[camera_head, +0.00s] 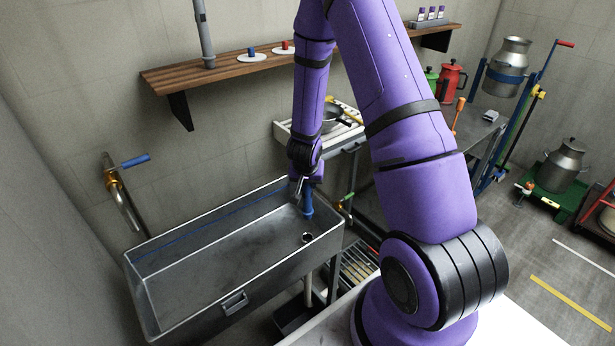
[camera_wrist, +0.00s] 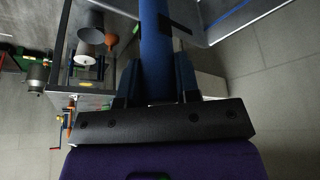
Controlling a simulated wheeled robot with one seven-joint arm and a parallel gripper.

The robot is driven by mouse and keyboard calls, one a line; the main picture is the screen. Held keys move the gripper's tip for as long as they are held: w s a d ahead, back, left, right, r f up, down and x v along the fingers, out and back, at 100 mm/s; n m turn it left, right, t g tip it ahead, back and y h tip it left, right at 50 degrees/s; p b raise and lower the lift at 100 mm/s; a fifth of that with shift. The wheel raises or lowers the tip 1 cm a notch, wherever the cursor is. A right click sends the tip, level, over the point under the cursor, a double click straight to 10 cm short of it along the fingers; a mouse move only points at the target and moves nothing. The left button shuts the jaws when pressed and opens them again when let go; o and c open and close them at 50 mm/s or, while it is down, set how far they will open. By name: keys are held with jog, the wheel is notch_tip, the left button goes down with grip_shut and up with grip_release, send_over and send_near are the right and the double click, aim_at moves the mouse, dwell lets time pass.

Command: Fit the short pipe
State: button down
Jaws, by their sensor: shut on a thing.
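My gripper (camera_head: 302,186) is over the right end of the metal trough (camera_head: 225,286), its lower part small in the head view. It is shut on a blue pipe (camera_head: 308,206), which hangs roughly upright. In the wrist view the blue pipe (camera_wrist: 155,45) runs away from between the two dark fingers (camera_wrist: 158,82). In the head view a round drain hole (camera_head: 307,237) in the trough floor shows just below the pipe's lower end. A visible gap lies between them in the picture; I cannot tell the true height or alignment.
A tap with a blue lever (camera_head: 135,161) is on the wall at the trough's left. A wooden shelf (camera_head: 220,73) runs above the trough. A white bench with a pan (camera_head: 333,117) stands behind my arm. The trough's left part is empty.

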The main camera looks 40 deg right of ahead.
aim_at(308, 211)
jog(key=shift+f, duration=6.4)
jog(key=c, duration=0.8)
grip_release()
jog(key=shift+o, duration=0.2)
jog(key=shift+r, duration=0.1)
jog(key=v, duration=1)
jog(key=shift+s+r, duration=0.1)
jog(key=shift+r, duration=0.2)
